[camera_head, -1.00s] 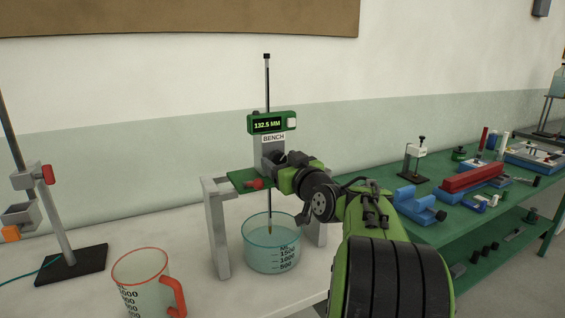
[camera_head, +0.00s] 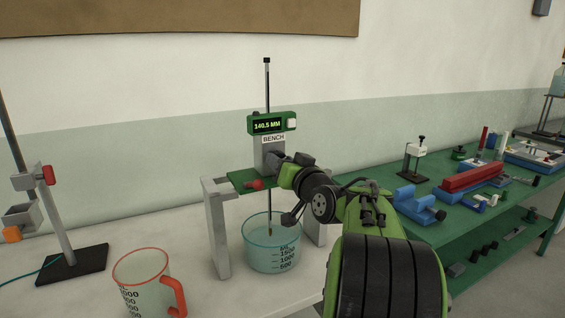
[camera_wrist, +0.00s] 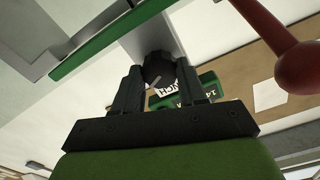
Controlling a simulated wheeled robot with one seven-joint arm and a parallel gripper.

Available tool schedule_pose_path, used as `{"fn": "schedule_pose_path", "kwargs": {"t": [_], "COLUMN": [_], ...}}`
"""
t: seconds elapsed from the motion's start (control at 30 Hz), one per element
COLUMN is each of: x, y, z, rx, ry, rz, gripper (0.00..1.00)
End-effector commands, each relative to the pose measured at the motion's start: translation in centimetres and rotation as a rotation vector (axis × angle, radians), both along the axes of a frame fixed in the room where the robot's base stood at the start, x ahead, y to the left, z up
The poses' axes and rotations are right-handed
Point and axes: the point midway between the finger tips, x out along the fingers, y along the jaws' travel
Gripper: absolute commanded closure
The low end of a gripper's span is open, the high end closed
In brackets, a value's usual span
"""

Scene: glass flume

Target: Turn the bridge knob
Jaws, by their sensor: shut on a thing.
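The black bridge knob (camera_wrist: 158,66) has a pale pointer line and sits between my two fingers in the wrist view. My gripper (camera_wrist: 158,76) is shut on it. In the head view my gripper (camera_head: 280,165) is at the front of the grey bridge block and hides the knob. The green display (camera_head: 267,125) above the BENCH label reads 140.5 MM. A thin dark rod (camera_head: 267,82) runs upright through the bridge. Its lower end reaches into the clear beaker (camera_head: 271,255) below.
The bridge stands on a grey frame (camera_head: 216,240) with a red-handled screw (camera_head: 255,185). A red-rimmed jug (camera_head: 140,272) stands front left, and a clamp stand (camera_head: 72,262) behind it. A green bench (camera_head: 440,225) with several instruments is at right.

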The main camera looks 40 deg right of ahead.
Motion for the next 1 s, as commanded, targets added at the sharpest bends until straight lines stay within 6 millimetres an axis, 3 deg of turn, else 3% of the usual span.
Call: {"fn": "schedule_pose_path", "kwargs": {"t": [0.23,0.27,0.43,0.77,1.0], "x": [0.0,0.0,0.0,-0.7,-6.4], "y": [0.0,0.0,0.0,0.1,1.7], "z": [0.0,0.0,0.0,-0.1,-0.1], "rx": [0.005,0.005,0.004,0.002,0.002], "ry": [-0.001,-0.001,-0.001,0.000,-0.001], "rz": [0.000,0.000,0.000,-0.003,-0.008], "gripper": [0.89,0.57,0.33,0.33,0.33]}}
